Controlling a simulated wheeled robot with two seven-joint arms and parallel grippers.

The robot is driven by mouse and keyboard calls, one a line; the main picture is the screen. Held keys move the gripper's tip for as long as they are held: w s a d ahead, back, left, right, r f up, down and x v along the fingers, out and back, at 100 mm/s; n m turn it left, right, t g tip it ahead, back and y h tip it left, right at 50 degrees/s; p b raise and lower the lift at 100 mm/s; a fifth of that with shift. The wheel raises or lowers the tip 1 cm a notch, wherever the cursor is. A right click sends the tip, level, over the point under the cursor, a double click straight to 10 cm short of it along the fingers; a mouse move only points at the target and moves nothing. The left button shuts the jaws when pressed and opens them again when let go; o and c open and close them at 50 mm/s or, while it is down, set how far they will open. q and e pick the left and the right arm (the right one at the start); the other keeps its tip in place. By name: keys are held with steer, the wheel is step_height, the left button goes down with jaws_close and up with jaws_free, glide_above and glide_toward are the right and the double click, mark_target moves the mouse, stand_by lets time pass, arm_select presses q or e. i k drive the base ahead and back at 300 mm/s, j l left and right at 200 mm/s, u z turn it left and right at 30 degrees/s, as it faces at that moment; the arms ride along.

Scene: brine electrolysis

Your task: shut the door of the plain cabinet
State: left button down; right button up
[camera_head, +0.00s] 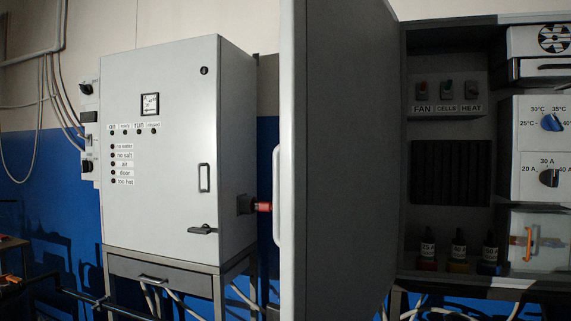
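The open cabinet (450,47) stands at the right, and I take it to be the plain one. Its grey door (345,160) stands wide open, swung out toward me from the left side of the opening. I see the door's shaded inner face and its pale free edge (287,90). A pale bar handle (277,195) sticks out to the left, on the outer side. The rest of the door's outer face is hidden, and its top runs out of view. Neither of my grippers is in view.
A labelled cabinet (170,210) with a shut door stands on a frame at the left. A red-tipped fitting (262,207) sticks out of its right side toward the open door. Inside the open cabinet are switches (446,90), dial boxes (543,150) and small bottles (458,250).

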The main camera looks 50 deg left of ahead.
mark_target(337, 159)
steer(key=k+j, duration=0.1)
steer(key=j, duration=0.3)
steer(key=k+j, duration=0.15)
steer(key=j, duration=0.25)
steer(key=k+j, duration=0.1)
steer(key=j, duration=0.3)
steer(key=k+j, duration=0.15)
steer(key=j, duration=0.25)
steer(key=k+j, duration=0.1)
steer(key=j, duration=0.35)
